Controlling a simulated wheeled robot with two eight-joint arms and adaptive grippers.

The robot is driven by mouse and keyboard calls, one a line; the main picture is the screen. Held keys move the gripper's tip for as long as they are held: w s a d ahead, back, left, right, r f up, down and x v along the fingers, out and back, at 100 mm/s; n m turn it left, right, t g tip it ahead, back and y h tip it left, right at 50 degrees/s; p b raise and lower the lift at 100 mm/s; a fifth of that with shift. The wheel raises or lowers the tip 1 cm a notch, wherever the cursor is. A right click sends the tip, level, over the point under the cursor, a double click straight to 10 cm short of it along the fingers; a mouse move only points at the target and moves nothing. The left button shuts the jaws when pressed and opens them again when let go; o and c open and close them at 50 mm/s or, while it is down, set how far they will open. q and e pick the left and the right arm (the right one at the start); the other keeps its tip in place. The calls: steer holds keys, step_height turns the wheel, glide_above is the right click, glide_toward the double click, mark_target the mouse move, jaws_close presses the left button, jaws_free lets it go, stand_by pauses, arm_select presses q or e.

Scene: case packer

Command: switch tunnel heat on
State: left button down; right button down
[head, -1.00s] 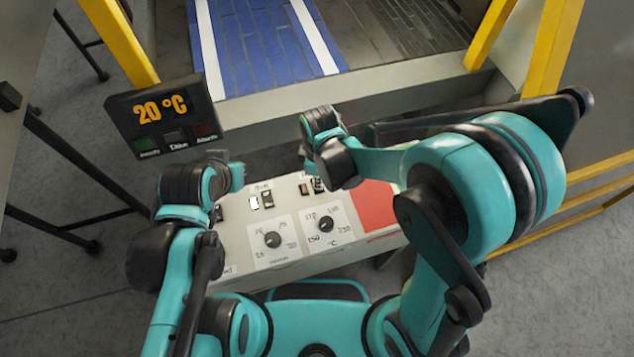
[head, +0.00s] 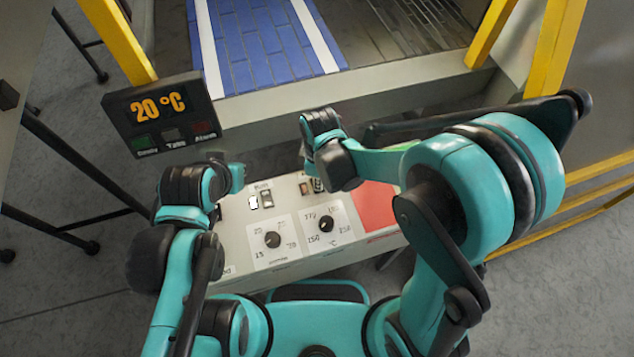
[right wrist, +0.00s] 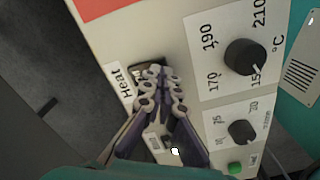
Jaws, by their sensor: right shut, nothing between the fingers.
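The Heat switch (right wrist: 139,72) is a dark rocker on the pale control panel (right wrist: 150,30), beside its "Heat" label (right wrist: 120,84). My right gripper (right wrist: 157,75) is shut and empty, with its fingertips over the switch, partly hiding it. I cannot tell whether they touch it or which way the rocker is tipped. In the head view, my right arm's wrist hides most of this spot.
Two dials, the temperature dial (head: 326,224) and a lower-range dial (head: 272,240), sit on the panel near another rocker switch (head: 267,200). A red patch (head: 376,206) is at the right. The blue conveyor (head: 265,45) and yellow posts stand behind.

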steer(key=shift+f+b, duration=0.4)
steer(key=shift+f, duration=0.1)
steer(key=shift+r+p, duration=2.65)
steer(key=shift+r, duration=0.95)
steer(key=shift+d+b, duration=0.25)
steer(key=shift+b, duration=0.05)
steer(key=s+d+m+t+b, duration=0.2)
steer(key=d+m+t+b, duration=0.1)
steer(key=d+m+b, duration=0.2)
steer(key=s+d+r+m+t+b, duration=0.1)
steer(key=s+d+m+t+b, duration=0.2)
steer(key=d+m+b, duration=0.3)
steer(key=d+m+t, duration=0.1)
steer(key=d+m, duration=0.3)
steer(key=d, duration=0.2)
steer(key=shift+d+r+m+b, duration=0.2)
steer(key=shift+r+m+b, duration=0.05)
steer(key=shift+m+b, duration=0.05)
